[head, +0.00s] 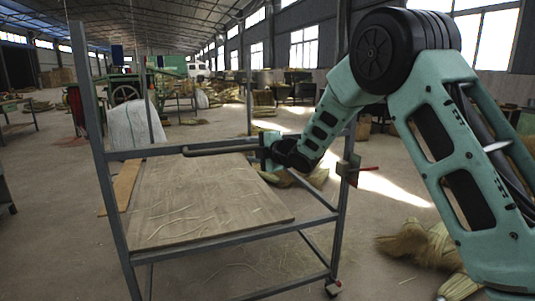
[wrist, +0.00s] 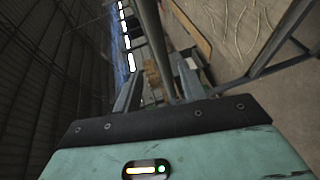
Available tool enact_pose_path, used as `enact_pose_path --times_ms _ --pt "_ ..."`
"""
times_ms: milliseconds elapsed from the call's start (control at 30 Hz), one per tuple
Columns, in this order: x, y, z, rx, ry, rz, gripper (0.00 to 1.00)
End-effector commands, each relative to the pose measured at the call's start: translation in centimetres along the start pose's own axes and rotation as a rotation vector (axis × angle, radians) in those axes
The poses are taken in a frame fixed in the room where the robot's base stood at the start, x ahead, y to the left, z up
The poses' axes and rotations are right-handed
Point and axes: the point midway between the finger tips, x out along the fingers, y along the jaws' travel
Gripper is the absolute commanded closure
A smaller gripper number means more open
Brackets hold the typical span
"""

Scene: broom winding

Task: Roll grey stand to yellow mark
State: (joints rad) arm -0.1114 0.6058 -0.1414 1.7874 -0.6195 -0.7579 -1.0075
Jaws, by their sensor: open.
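The grey stand (head: 94,120) is a metal frame with tall posts, crossbars and a caster at its lower right. It stands upright in front of me in the head view. My gripper (head: 268,150) is at the stand's upper crossbar, near the right end of a dark horizontal bar (head: 215,148). In the wrist view my gripper (wrist: 157,66) has its two fingers apart. A grey bar (wrist: 152,45) runs between them in that view; contact cannot be told. I see no yellow mark in either view.
A wooden board (head: 195,200) with loose straws lies low within the frame. A white sack (head: 135,126) stands behind at the left. Straw bundles (head: 420,243) lie on the floor at the right, near my arm. The concrete floor at the left is mostly clear.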

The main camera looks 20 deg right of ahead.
Motion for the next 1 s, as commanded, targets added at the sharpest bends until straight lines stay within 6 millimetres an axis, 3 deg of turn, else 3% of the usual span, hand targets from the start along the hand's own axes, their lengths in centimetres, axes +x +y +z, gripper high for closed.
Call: enact_pose_path --times_ms 100,333,1000 --pt "-2.7 0.0 0.1 -0.001 -0.001 0.001 0.59" --pt "-5.8 0.1 0.1 0.0 -0.001 0.002 0.59" --pt "-6.6 -0.1 -0.5 0.023 -0.005 -0.011 0.59"
